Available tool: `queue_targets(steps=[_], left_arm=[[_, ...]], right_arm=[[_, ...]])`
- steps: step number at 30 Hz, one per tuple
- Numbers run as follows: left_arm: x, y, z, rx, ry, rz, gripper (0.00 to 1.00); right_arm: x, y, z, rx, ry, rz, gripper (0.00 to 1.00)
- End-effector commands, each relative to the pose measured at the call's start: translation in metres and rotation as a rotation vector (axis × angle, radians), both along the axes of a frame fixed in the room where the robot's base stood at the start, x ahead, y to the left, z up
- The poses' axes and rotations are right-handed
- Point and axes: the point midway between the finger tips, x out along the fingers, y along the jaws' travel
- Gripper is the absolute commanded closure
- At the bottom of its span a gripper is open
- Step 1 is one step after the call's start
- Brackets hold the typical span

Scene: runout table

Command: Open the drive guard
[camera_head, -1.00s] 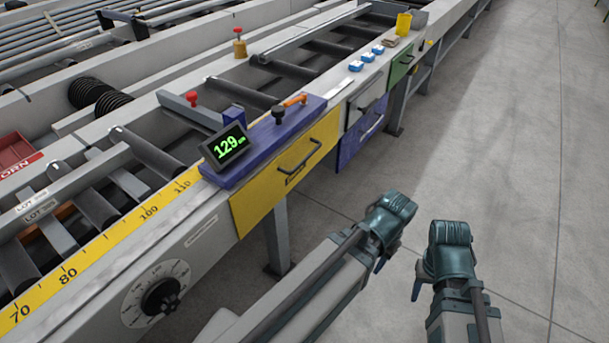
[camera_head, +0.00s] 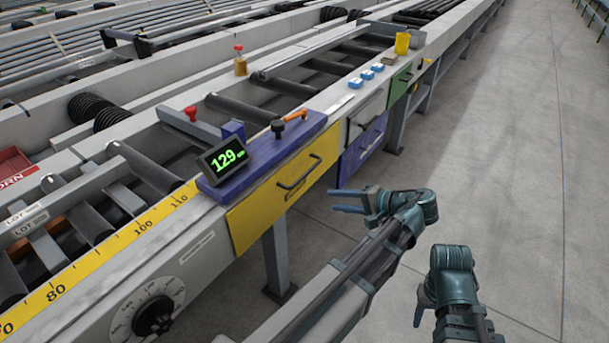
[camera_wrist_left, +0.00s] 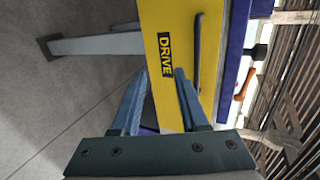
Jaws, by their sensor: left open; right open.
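The drive guard is a yellow panel (camera_head: 256,214) on the front of the runout table, with a dark bar handle (camera_head: 299,179). It looks closed, flush with the table's front. In the left wrist view the yellow panel (camera_wrist_left: 164,18) carries a "DRIVE" label (camera_wrist_left: 165,54) and its handle (camera_wrist_left: 196,52) stands beside the label. My left gripper (camera_head: 350,201) is open and empty, in front of the table and right of the guard; its fingers (camera_wrist_left: 155,95) point toward the panel, apart from the handle. My right gripper (camera_head: 422,304) is low at the right, away from the table; its fingers are partly hidden.
A blue ledge (camera_head: 262,150) above the guard bears a display (camera_head: 225,158) reading 129, a black knob (camera_head: 277,127) and an orange lever (camera_head: 295,116). A grey panel with handle (camera_head: 366,117) and a blue panel (camera_head: 362,152) sit to the right. A table leg (camera_head: 276,258) stands below. The floor at right is clear.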

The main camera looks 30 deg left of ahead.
Motion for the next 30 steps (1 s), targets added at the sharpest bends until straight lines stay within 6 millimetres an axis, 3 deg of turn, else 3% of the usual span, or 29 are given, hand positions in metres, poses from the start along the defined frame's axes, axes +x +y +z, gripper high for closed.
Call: queue_targets(steps=[3, 6, 14, 19, 30], left_arm=[[0.011, -0.008, 0.027, 0.132, -0.029, -0.003, 0.56], [0.014, -0.012, 0.040, 0.192, -0.045, -0.003, 0.56], [0.014, -0.010, 0.046, 0.221, -0.052, -0.001, 0.56], [0.015, 0.011, 0.040, 0.219, -0.052, 0.002, 0.56], [0.020, 0.083, 0.024, 0.219, -0.051, 0.003, 0.56]], right_arm=[[0.000, 0.000, 0.000, 0.000, 0.000, 0.000, 0.50], [0.000, 0.000, 0.000, 0.000, 0.000, 0.000, 0.50], [0.000, 0.000, -0.001, 0.000, 0.000, 0.000, 0.50], [0.000, 0.000, -0.007, -0.001, 0.000, 0.000, 0.50], [0.000, -0.001, -0.022, -0.004, -0.001, 0.001, 0.50]])
